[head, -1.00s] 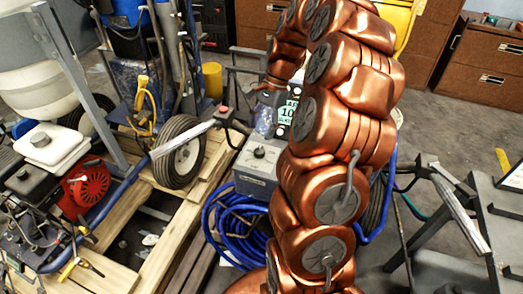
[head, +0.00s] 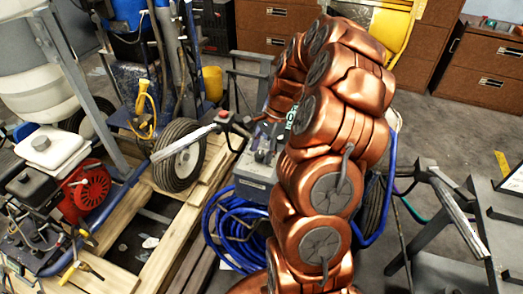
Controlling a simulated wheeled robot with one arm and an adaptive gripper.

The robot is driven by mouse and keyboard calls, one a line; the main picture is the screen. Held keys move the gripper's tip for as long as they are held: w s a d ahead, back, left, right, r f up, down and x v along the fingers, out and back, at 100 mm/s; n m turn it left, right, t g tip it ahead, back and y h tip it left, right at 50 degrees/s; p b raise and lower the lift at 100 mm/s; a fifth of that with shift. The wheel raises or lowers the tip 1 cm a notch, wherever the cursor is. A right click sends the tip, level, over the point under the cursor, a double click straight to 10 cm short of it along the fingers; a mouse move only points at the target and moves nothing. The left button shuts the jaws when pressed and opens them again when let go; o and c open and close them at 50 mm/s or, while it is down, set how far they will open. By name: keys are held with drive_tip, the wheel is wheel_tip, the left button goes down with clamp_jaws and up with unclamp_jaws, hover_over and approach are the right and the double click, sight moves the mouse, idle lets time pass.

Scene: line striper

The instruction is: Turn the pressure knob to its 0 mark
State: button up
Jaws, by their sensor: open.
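The grey control box (head: 254,181) stands in the middle of the head view, behind the blue hose coil. In this view the pressure knob on its top face is hidden or too blurred to make out behind my gripper. My gripper (head: 264,150) is small and partly covered by my copper-coloured arm. It is open, with its fingers down at the top of the box. Whether the fingers touch the knob or stand around it cannot be told. The knob's pointer and the 0 mark cannot be read.
A blue hose coil (head: 234,232) lies in front of the box. A handle bar (head: 186,141) and a black wheel (head: 180,157) are to the left. A red engine starter (head: 87,188) sits further left. A grey metal frame (head: 450,205) stands at the right.

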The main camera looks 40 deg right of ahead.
clamp_jaws()
idle(0.6)
drive_tip(key=shift+f+n, duration=0.1)
drive_tip(key=shift+n, duration=0.2)
